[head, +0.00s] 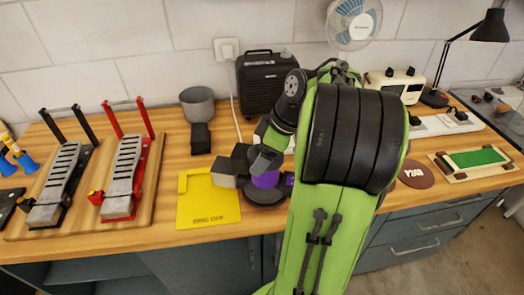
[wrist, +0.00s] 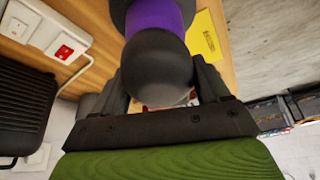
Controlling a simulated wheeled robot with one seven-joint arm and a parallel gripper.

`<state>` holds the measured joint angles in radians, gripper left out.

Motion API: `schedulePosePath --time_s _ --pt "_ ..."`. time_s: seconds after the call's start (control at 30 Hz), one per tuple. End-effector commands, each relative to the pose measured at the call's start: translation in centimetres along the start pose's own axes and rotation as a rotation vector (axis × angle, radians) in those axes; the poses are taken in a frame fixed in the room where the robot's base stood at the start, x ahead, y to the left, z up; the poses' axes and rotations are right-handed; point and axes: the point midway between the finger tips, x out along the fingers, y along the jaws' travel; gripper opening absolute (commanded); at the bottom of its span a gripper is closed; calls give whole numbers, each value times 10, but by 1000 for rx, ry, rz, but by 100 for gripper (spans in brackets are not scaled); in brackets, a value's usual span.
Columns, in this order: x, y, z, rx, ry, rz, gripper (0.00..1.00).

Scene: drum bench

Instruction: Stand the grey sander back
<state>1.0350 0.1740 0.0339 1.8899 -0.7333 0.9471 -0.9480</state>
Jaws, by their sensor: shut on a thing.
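The grey sander (head: 265,195) has a dark grey body, a purple band and a round base, beside the right edge of the yellow "DISC OFF" plate (head: 208,212) in the head view. A grey block-shaped part sticks out at its left, over the plate's edge. My gripper (head: 264,160) is shut on the sander from above. In the wrist view the sander's dark rounded top (wrist: 157,68) and purple band sit between the fingers of my gripper (wrist: 168,85). My arm hides part of it. I cannot tell whether its base touches the bench.
Two clamp-like stands on a wooden board (head: 80,225) are at left. A brown P240 disc (head: 416,174) and green-padded board (head: 475,160) lie right. The bench's front edge is close.

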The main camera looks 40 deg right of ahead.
Motion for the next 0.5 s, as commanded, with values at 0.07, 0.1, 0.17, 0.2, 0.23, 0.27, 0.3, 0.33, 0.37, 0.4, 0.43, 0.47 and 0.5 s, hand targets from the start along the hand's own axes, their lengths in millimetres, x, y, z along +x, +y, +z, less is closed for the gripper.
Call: schedulePosePath --time_s 0.07,0.1,0.17,0.2,0.23,0.27,0.3,0.33,0.37,0.4,0.43,0.47,0.5 --pt "15 0 6 -1 2 1 33" --pt "20 0 8 -2 2 1 33" --pt "24 0 10 -2 2 2 33" --pt "24 0 10 -2 2 3 33" --pt "23 1 9 -3 2 4 33" --pt "22 1 9 -3 2 4 33" --pt "22 1 9 -3 2 4 33" --pt "22 1 9 -3 2 4 33" --pt "22 1 9 -3 2 4 33" --pt "22 1 9 -3 2 4 33" --pt "23 1 9 -3 2 4 33" --pt "24 1 10 -3 2 4 33" --pt "25 0 10 -3 2 4 33"
